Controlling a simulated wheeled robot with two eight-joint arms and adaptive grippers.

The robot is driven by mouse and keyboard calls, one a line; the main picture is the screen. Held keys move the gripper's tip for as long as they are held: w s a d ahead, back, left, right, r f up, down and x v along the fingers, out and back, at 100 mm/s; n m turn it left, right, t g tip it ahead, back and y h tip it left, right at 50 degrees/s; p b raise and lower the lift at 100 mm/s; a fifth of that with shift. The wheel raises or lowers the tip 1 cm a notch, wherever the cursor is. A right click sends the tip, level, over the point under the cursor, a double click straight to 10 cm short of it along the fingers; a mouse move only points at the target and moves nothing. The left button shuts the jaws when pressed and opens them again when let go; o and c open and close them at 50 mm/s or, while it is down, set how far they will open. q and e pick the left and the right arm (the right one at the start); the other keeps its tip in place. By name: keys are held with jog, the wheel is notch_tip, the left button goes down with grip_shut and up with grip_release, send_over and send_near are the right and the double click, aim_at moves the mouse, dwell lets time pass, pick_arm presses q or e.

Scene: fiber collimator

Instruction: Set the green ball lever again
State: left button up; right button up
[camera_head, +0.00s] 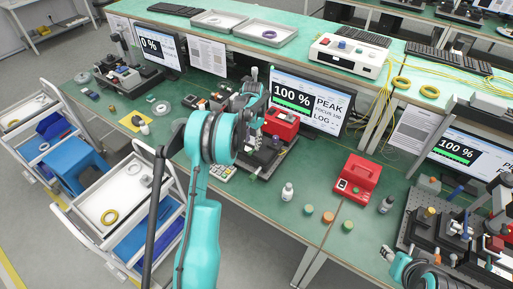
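My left arm reaches up the middle of the view. Its dark gripper (252,112) is over the optical fixture (264,158) in front of the centre monitor, beside a red box (282,122). The arm's wrist hides part of this fixture, and the fingers are too small and overlapped to show whether they are open or shut. I cannot make out a green ball lever there; it may be hidden by the gripper. Part of my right arm shows at the bottom right edge, but its gripper cannot be made out.
The centre monitor (309,101) reads 100 %. A white bottle (287,192), several small round pots and a red case (358,180) stand on the green bench. Another crowded fixture (452,225) is at right. Carts with trays (122,198) stand at left.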

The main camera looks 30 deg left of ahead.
aim_at(252, 151)
pick_arm(q)
notch_tip(252, 151, down, 6)
jog(key=shift+a+r+b, duration=0.1)
jog(key=shift+r+b, duration=0.15)
jog(key=shift+b, duration=0.1)
grip_shut()
